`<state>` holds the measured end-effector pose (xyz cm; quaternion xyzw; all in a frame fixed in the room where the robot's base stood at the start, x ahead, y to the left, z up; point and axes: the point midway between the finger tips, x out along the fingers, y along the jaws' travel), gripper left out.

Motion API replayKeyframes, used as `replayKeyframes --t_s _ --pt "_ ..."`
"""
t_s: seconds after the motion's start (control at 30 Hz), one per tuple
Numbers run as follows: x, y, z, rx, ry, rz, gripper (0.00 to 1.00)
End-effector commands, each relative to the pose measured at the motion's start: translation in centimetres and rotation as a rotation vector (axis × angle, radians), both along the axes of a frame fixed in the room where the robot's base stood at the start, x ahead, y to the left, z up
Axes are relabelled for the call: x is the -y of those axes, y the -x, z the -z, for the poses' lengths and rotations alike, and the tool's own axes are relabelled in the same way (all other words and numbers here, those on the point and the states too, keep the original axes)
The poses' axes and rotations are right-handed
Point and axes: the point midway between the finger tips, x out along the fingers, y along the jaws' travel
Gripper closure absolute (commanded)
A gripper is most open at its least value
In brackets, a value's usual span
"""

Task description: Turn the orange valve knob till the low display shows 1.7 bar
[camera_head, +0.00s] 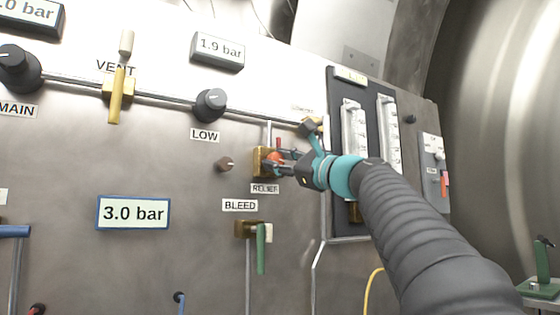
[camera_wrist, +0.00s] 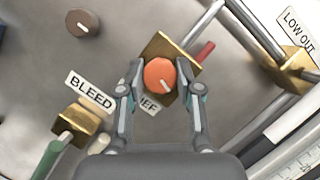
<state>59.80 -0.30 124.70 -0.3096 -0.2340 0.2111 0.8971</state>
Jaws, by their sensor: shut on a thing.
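The orange valve knob (camera_wrist: 159,75) sits on a brass block (camera_wrist: 176,50) above the RELIEF label (camera_head: 265,188), with a white mark on its face. My gripper (camera_wrist: 160,80) is shut on the orange knob, one finger on each side. In the head view my gripper (camera_head: 281,165) reaches it from the right and hides part of the knob (camera_head: 273,158). The low display (camera_head: 218,50) reads 1.9 bar, above the black LOW knob (camera_head: 211,104).
A blue-framed display (camera_head: 133,213) reads 3.0 bar. The green BLEED lever (camera_head: 261,249) hangs below the knob. The yellow VENT lever (camera_head: 116,95) is at upper left. A small brown knob (camera_head: 225,164) is just left. A gauge panel (camera_head: 340,120) stands to the right.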

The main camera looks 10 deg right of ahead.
Motion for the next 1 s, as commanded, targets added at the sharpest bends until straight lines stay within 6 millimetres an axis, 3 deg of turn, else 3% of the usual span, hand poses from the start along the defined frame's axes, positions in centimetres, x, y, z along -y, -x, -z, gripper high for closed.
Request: replayKeyframes --t_s 0.17,0.2,0.27,0.3,0.67,1.0 --pt "0.0 0.1 -0.1 0.002 -0.001 0.001 1.0" --pt "0.0 0.1 -0.1 0.002 -0.001 0.001 0.58" --pt "0.0 0.1 -0.1 0.002 -0.001 0.001 0.43" --pt "0.0 0.0 -0.1 0.002 -0.001 0.001 0.4" --pt "0.2 0.3 0.0 0.0 -0.001 0.001 0.4" --pt "3.3 4.9 1.7 0.0 -0.002 0.005 0.4"
